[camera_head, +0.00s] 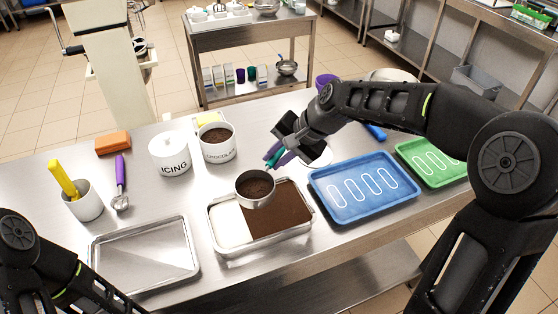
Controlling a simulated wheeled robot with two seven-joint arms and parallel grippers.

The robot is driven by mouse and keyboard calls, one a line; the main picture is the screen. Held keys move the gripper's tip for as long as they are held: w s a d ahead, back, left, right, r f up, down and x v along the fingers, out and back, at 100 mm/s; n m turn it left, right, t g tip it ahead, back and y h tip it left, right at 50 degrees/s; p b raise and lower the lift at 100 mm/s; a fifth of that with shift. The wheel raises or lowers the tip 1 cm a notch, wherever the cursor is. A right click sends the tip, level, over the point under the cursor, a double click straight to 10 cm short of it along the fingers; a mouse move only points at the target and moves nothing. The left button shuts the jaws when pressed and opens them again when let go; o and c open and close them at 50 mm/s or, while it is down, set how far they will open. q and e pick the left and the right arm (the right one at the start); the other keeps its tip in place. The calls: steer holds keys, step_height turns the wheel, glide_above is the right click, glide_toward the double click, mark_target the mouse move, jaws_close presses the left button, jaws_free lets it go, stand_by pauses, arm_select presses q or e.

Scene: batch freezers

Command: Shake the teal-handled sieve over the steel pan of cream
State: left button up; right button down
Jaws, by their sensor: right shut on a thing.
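The steel pan (262,247) stands on the steel table in the middle of the head view. White cream (228,226) shows in its left part, and dark brown powder covers the right part. The round sieve (256,202) holds brown powder and is above the pan's back edge, near the border between white and brown. My right gripper (278,153) is shut on the sieve's teal handle (272,159), behind the pan. My left arm comes in at the lower left; its gripper is out of the picture.
An empty steel tray (145,255) lies left of the pan. A blue tray (350,188) and a green tray (425,160) lie to the right.

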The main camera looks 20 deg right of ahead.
mark_target(249, 178)
steer(key=shift+s, duration=0.1)
steer(key=s, duration=0.3)
steer(key=shift+s+d+b, duration=0.15)
steer(key=shift+s+b, duration=0.1)
steer(key=shift+b, duration=0.15)
steer(key=a+p, duration=0.1)
steer(key=a, duration=0.2)
steer(key=a+p, duration=0.1)
steer(key=a, duration=0.2)
steer(key=shift+s+a+r, duration=0.15)
steer(key=shift+s+a, duration=0.05)
steer(key=shift+a, duration=0.6)
